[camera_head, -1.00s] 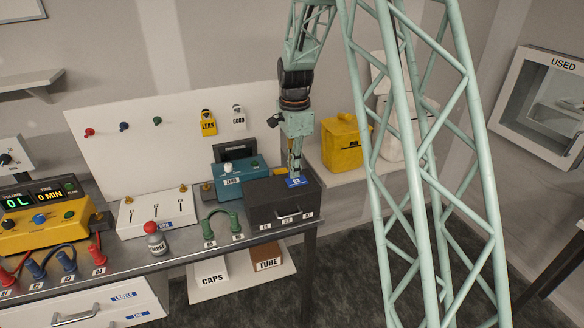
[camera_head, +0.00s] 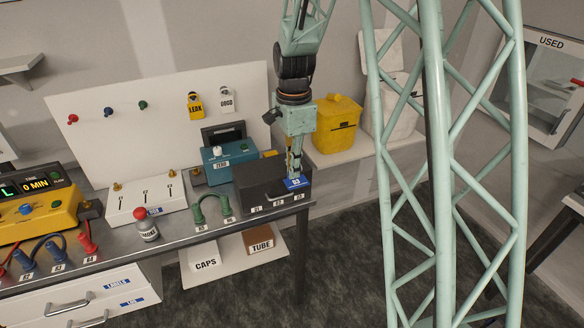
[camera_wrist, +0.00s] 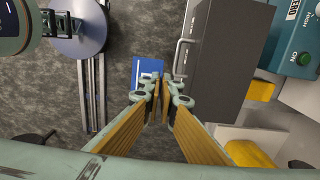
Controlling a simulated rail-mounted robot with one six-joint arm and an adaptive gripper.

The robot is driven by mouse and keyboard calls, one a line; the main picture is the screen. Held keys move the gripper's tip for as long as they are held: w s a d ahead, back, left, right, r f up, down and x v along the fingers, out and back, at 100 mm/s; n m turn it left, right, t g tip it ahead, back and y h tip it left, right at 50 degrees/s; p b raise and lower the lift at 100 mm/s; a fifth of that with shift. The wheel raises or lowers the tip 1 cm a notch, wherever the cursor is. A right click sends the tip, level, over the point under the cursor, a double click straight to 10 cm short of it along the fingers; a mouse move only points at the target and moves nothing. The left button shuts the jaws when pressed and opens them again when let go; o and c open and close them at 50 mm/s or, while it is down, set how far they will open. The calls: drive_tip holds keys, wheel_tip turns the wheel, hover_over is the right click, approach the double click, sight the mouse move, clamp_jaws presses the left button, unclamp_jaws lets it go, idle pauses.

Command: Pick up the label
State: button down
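The label (camera_head: 296,183) is a small blue card with white marking that looks like "S3". In the head view it is at the front right corner of the dark box (camera_head: 257,190). In the wrist view the label (camera_wrist: 147,72) shows just beyond my fingertips, with floor around it, beside the box's handle. My gripper (camera_head: 294,172) points down, its fingers nearly together at the label's near edge. The wrist view shows the gripper (camera_wrist: 160,92) shut on that edge; the fingertips hide part of it.
The dark box (camera_wrist: 217,65) is close on the right in the wrist view. A teal device (camera_head: 230,166) stands behind it, and a yellow bin (camera_head: 336,125) is to the right. Green looped tubing (camera_head: 212,204) stands to the left. Open floor lies in front of the bench.

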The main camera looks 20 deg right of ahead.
drive_tip(key=shift+w+a, duration=0.1)
idle(0.7)
drive_tip(key=w+a+r+n+b, duration=0.1)
drive_tip(key=w+a+n+b, duration=0.3)
drive_tip(key=n, duration=0.5)
drive_tip(key=w+a+r+n+b, duration=0.1)
drive_tip(key=w+a+n+b, duration=0.2)
drive_tip(key=a+n, duration=0.3)
drive_tip(key=shift+w+a+r+n+b, duration=0.35)
drive_tip(key=shift+n+b, duration=0.55)
drive_tip(key=shift+n, duration=0.9)
drive_tip(key=shift+d+f, duration=0.1)
drive_tip(key=shift+f, duration=0.05)
